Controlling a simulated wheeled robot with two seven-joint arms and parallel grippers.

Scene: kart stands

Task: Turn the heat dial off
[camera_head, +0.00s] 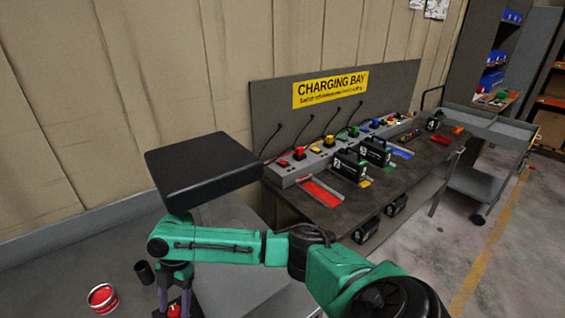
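No dial marked for heat can be made out for sure. A small red knob-like thing (174,311) on a dark base shows at the bottom edge, partly cut off. A red round thing with a pale rim (103,298) lies to its left on the grey surface. My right gripper (174,303), on the green arm from the lower right, points down over the small red thing. Its two fingers are apart, one to each side of it. Whether they touch it cannot be told. My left gripper is not in view.
A thick black slab (203,168) stands just above and behind my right wrist. A short black cylinder (144,272) is left of the gripper. The charging bench (405,180), with batteries and coloured plugs, stands behind; a grey cart (480,185) is farther right.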

